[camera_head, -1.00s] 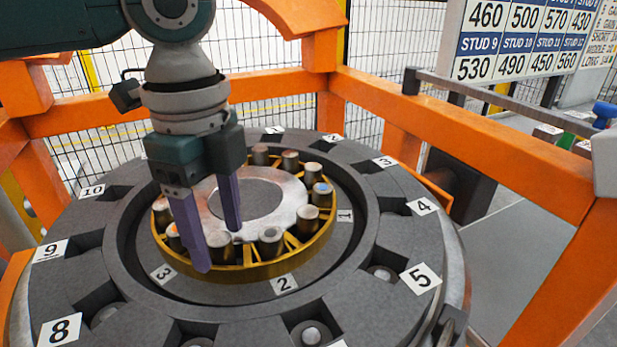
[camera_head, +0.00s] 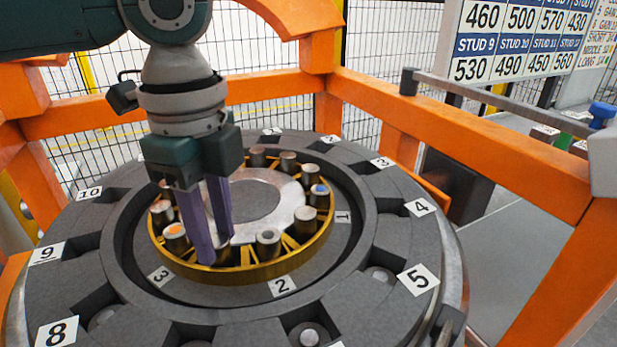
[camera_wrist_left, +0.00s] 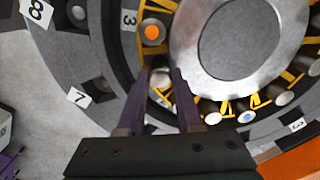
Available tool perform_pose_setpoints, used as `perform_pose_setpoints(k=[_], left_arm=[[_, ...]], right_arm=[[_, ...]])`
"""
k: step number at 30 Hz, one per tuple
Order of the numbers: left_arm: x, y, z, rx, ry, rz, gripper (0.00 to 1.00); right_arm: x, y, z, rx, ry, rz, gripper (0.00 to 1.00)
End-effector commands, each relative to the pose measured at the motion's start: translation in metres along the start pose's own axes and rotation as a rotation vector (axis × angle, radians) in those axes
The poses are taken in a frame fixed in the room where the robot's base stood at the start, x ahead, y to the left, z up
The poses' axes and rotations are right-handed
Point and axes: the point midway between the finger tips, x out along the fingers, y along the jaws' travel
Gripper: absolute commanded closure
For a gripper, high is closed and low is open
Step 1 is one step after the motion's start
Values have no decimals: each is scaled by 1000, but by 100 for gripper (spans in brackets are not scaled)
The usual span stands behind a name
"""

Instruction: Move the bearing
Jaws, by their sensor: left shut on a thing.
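The bearing is a yellow ring cage (camera_head: 262,273) with several metal rollers around a bright round plate. It sits in the round recess of the dark grey numbered wheel (camera_head: 345,262). In the head view my left gripper (camera_head: 216,250) points down at the bearing's near-left side, its purple fingers close together. In the left wrist view the fingers (camera_wrist_left: 162,74) straddle a small part of the bearing (camera_wrist_left: 152,32) with a grey roller between their tips, and are shut on it. The fingers hide part of the cage. My right gripper is in neither view.
An orange frame (camera_head: 480,140) surrounds the wheel at the back and right. A wire fence (camera_head: 380,60) stands behind it. A number board (camera_head: 520,40) is at upper right. The numbered slots around the wheel's rim hold round studs.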

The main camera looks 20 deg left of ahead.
Motion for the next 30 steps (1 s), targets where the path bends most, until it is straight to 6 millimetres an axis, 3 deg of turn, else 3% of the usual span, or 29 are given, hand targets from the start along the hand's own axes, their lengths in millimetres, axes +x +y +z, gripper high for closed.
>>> perform_pose_setpoints(k=[30], left_arm=[[-3,0,-5,-34,3,3,100]], right_arm=[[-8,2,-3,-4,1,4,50]])
